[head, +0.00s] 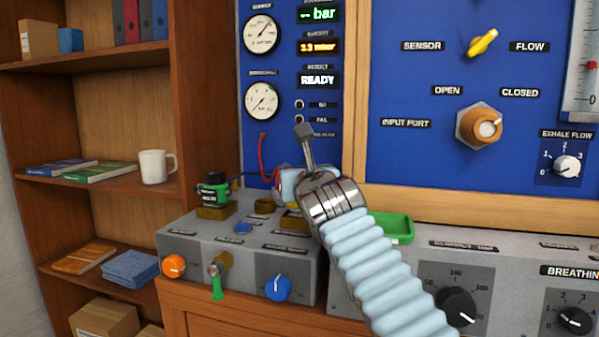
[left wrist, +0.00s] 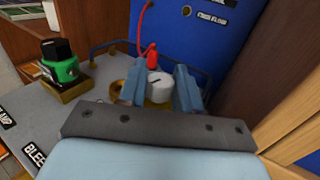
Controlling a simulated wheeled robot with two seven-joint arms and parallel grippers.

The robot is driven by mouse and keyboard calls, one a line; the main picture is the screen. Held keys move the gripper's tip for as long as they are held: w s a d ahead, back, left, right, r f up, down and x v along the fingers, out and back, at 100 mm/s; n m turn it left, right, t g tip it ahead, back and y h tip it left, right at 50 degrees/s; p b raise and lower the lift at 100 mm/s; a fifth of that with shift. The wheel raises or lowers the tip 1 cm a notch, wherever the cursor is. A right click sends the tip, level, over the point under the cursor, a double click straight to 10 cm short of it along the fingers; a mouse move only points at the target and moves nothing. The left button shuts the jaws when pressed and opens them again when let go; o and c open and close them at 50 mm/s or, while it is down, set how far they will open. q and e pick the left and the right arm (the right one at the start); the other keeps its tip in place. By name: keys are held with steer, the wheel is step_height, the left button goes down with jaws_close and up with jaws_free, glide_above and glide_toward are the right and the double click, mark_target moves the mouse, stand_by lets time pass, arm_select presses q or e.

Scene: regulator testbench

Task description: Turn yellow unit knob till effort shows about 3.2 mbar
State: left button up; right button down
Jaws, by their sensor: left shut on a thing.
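The orange effort display (head: 319,46) on the blue panel appears to read 3.3 mbar, though its digits are small and blurred. My left gripper (left wrist: 162,74) has its two blue fingers shut on a white-topped knob (left wrist: 159,86) with a dark mark. Yellow-brass material shows around the knob's base. In the head view, my left gripper (head: 291,183) is over the back right of the grey bench box, and the arm hides most of the unit there. My right gripper is not in view.
A green unit with a black cap (head: 213,189) stands in a brass seat left of the gripper. A red hose (left wrist: 146,25) hangs close behind the knob. A green tray (head: 398,228) lies right of the arm. Orange (head: 174,266) and blue (head: 278,287) knobs are on the box front.

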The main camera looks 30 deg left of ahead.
arm_select(q)
steer(key=shift+y, duration=0.3)
steer(key=o, duration=1)
steer(key=shift+c, duration=0.2)
steer(key=b+v, duration=0.1)
steer(key=v, duration=1.3)
steer(key=shift+r+b, duration=0.3)
steer(key=shift+b, duration=0.05)
steer(key=shift+w+d, duration=0.1)
